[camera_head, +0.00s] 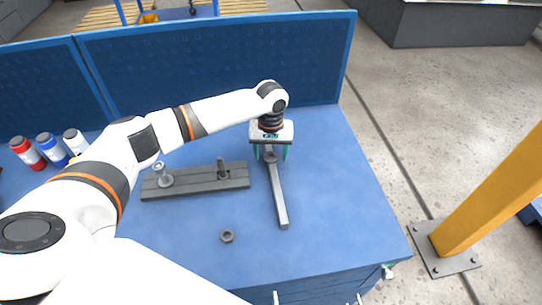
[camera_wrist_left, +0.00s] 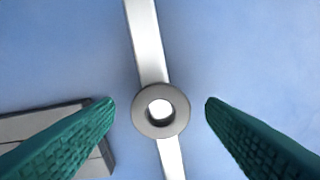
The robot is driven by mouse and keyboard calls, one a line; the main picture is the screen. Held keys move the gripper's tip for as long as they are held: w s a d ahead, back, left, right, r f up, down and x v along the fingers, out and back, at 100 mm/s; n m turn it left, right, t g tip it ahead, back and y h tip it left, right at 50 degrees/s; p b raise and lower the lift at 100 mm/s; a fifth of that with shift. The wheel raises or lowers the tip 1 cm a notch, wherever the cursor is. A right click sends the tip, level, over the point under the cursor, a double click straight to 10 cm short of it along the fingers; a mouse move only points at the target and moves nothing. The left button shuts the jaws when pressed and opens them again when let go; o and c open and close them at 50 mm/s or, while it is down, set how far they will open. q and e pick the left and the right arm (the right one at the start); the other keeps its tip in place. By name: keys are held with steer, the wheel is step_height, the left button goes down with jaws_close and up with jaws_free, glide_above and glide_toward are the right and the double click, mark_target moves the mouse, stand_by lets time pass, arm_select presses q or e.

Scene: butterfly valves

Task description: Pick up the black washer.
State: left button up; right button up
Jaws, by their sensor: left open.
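My left gripper (camera_head: 271,155) is open and points down over the far end of a long grey bar (camera_head: 279,200) on the blue table. Its green fingertips (camera_wrist_left: 158,103) stand on either side of a grey ring in the left wrist view. This ring (camera_wrist_left: 141,117) lies over the bar (camera_wrist_left: 147,45), apart from both fingers; I cannot tell if it is a loose washer or part of the bar. A small dark ring-shaped piece (camera_head: 227,236), a washer or nut, lies flat on the table nearer the front. My right gripper is not in view.
A dark grey plate (camera_head: 205,183) with two upright posts lies left of the bar; its edge shows in the left wrist view (camera_wrist_left: 92,160). Small bottles (camera_head: 50,148) stand at the far left. A blue panel (camera_head: 220,65) closes the back. The table's right side is clear.

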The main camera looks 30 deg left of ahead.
arm_select(q)
steer(key=c, duration=1.1)
